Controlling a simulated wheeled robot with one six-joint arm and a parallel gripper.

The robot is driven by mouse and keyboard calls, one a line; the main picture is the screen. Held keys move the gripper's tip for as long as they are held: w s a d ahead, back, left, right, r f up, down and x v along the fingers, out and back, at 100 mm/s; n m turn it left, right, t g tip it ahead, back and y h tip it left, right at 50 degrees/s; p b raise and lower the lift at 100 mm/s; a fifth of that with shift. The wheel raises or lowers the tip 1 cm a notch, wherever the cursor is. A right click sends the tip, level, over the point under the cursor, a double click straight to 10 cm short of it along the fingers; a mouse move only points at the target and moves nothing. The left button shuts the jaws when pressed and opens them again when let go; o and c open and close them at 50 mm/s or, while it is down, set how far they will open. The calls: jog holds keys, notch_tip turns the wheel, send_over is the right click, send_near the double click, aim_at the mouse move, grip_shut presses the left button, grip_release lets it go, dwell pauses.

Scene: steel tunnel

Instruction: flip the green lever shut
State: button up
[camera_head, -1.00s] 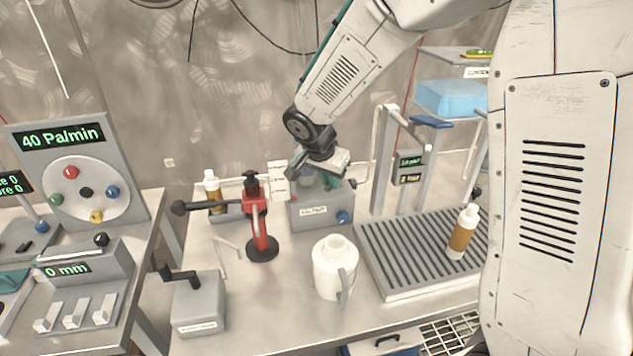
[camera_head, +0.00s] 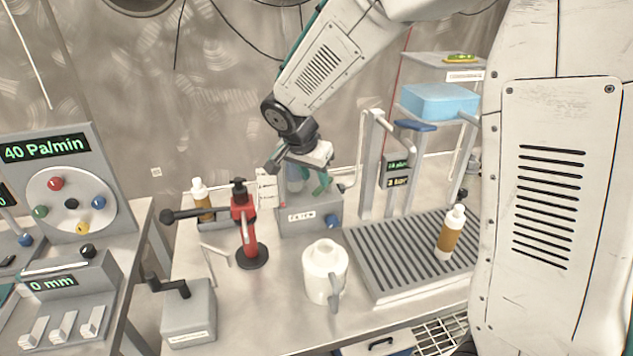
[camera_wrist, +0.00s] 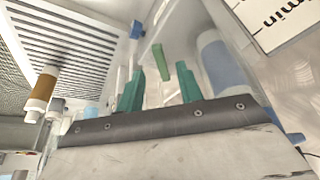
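The green lever (camera_wrist: 159,60) shows in the wrist view as a short, lighter green bar, just beyond and between my fingertips. My gripper (camera_wrist: 158,80) has two dark green fingers standing apart, with nothing visibly held between them. I cannot tell whether they touch the lever. In the head view my gripper (camera_head: 315,178) hangs over a small grey box (camera_head: 310,215) with a blue knob and a label. Green shows below my wrist there, but finger and lever are hard to tell apart. A blue-and-white cylinder (camera_wrist: 220,65) stands close right of my fingers in the wrist view.
A red hand press (camera_head: 244,225) with a black handle stands left of the box. A white jug (camera_head: 324,272) is in front, and a ribbed tray (camera_head: 380,275) with a brown bottle (camera_head: 451,233) is to the right. A grey frame (camera_head: 375,165) rises close right of my gripper.

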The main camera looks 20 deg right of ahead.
jog(key=v, duration=0.4)
